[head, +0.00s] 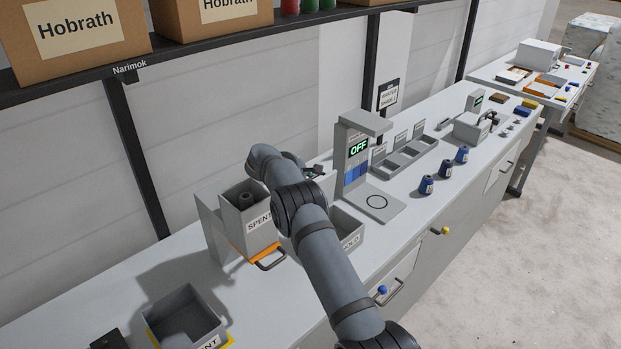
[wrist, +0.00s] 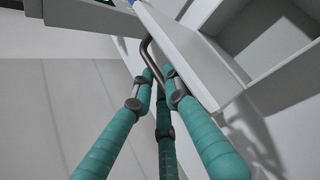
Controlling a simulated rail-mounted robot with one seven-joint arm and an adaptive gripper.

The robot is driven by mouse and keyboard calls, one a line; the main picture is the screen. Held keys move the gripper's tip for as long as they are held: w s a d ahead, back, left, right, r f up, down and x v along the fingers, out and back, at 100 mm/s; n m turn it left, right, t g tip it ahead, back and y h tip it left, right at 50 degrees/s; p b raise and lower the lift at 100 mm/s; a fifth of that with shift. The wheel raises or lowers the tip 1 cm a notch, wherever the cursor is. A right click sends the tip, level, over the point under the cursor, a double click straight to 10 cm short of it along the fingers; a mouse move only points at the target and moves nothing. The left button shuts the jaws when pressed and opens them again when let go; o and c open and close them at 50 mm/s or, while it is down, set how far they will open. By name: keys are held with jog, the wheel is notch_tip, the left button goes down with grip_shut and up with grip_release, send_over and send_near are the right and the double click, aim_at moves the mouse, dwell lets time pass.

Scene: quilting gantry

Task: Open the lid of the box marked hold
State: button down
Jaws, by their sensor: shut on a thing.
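The box marked HOLD (head: 352,240) stands on the bench in the head view, partly behind my arm, with part of its grey inside showing. In the wrist view, a pale panel (wrist: 178,52), which looks like its lid, carries a bent metal handle (wrist: 147,52). My gripper (wrist: 160,88) has its teal fingers closed around the handle's lower end. An open grey compartment (wrist: 285,75) shows to the right of the panel. In the head view my arm hides most of the lid and the grip, so the lid's exact angle is unclear.
A stand reading OFF (head: 358,150) is close on the right. A shelf with cartons (head: 80,40) hangs above.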

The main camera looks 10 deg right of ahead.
jog(key=shift+a+f, duration=0.1)
jog(key=shift+a, duration=0.2)
jog(key=c, duration=2)
grip_release()
jog(key=shift+a, duration=0.1)
jog(key=shift+f, duration=0.2)
jog(key=shift+a, duration=0.1)
jog(key=v, duration=0.7)
jog(key=shift+r, duration=0.55)
jog(key=shift+d, duration=0.2)
